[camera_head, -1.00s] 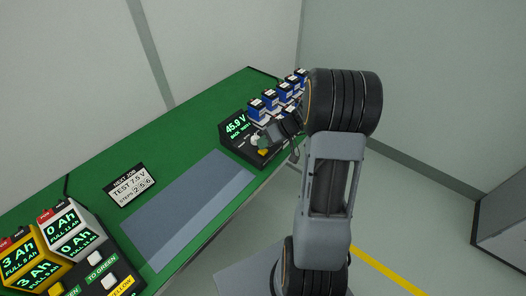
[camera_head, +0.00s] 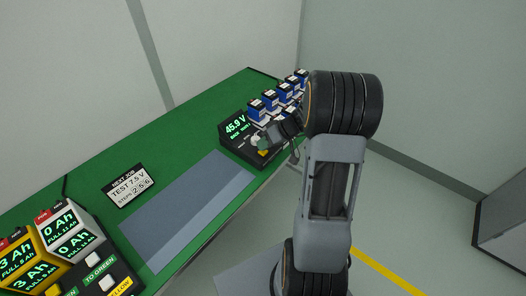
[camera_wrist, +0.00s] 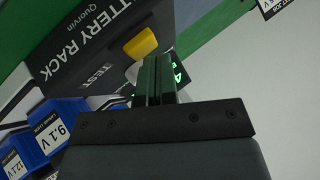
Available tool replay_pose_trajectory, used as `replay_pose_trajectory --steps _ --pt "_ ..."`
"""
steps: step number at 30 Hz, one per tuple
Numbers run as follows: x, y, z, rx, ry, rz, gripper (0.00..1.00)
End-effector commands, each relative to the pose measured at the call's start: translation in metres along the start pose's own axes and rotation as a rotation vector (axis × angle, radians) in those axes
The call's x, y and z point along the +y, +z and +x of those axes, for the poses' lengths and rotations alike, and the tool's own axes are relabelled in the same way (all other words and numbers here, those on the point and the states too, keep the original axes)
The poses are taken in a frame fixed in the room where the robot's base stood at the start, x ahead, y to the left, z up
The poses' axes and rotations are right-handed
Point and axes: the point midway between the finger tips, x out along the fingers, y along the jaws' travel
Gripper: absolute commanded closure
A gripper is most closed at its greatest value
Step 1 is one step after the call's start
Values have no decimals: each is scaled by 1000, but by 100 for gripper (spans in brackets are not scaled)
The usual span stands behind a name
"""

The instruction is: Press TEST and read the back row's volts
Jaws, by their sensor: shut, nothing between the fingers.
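The battery rack's black console (camera_head: 240,142) stands at the far end of the green bench. Its screen (camera_head: 236,126) reads 45.9 V in green, with a small line under it that seems to say BACK ROW. In the wrist view, the TEST label (camera_wrist: 95,82) is on the console's face, beside a pale button (camera_wrist: 132,73) partly hidden by my fingers. A yellow button (camera_wrist: 140,43) is near it. My gripper (camera_wrist: 157,62) is shut and empty, its tips over the console by these buttons. I cannot tell whether they touch one.
Several blue batteries (camera_head: 270,98) stand in the rack behind the console; two labels in the wrist view read 9.1 V and 12.1 V. A card (camera_head: 127,186) reads TEST 7.5 V, STEPS 2-5-6. A grey mat (camera_head: 185,215) lies bare. Chargers (camera_head: 40,255) stand front left.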

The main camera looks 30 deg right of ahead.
Motion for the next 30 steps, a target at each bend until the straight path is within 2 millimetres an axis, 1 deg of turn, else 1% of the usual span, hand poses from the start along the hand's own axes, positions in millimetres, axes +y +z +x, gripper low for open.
replay_pose_trajectory --steps 20,30 --pt "2 2 2 -1 0 0 100" --pt "-4 -4 -5 1 1 -1 100"
